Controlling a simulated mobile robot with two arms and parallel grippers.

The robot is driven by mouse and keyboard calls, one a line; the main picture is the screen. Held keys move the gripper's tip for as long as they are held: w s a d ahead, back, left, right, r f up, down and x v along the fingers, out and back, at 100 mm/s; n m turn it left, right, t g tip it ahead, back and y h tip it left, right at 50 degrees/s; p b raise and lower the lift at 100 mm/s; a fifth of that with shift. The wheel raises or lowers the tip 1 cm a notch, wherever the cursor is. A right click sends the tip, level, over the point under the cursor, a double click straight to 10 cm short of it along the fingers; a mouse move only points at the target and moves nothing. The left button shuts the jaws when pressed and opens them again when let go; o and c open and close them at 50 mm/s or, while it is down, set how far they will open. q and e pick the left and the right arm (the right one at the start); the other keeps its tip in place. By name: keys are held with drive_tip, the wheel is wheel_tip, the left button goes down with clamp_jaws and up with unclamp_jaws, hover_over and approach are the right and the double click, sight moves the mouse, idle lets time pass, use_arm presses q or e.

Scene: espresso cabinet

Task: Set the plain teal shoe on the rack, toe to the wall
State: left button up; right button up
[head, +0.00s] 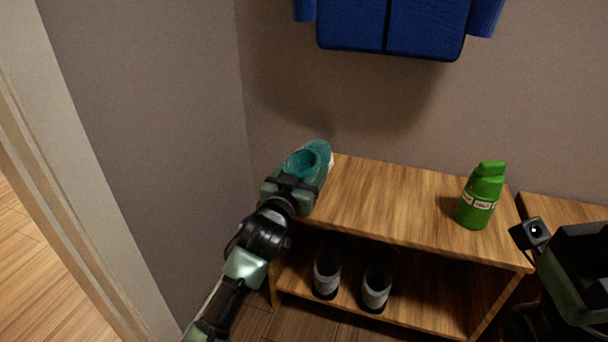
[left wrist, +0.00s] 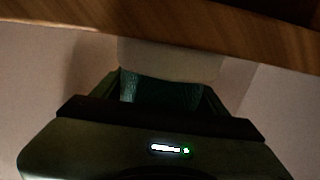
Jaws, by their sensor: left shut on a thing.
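The plain teal shoe (head: 322,153) is at the left end of the wooden rack's (head: 400,200) top board, with its toe pointing to the back wall. My left gripper (head: 292,184) is shut on its heel end. In the left wrist view the teal upper (left wrist: 160,92) and pale sole (left wrist: 170,60) show between the fingers, near the wooden board (left wrist: 160,32). I cannot tell whether the sole touches the board. My right gripper (head: 585,270) is partly in view at the right edge; its fingertips are not clear.
A green bottle (head: 481,195) stands at the right of the top board. Two grey shoes (head: 327,274) (head: 376,285) are on the lower shelf. A blue garment (head: 392,25) hangs above. The side wall is close on the left; the top board's middle is clear.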

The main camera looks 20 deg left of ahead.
use_arm(q)
drive_tip(key=shift+r, duration=0.2)
drive_tip(key=o, duration=1.7)
drive_tip(key=shift+f, duration=0.2)
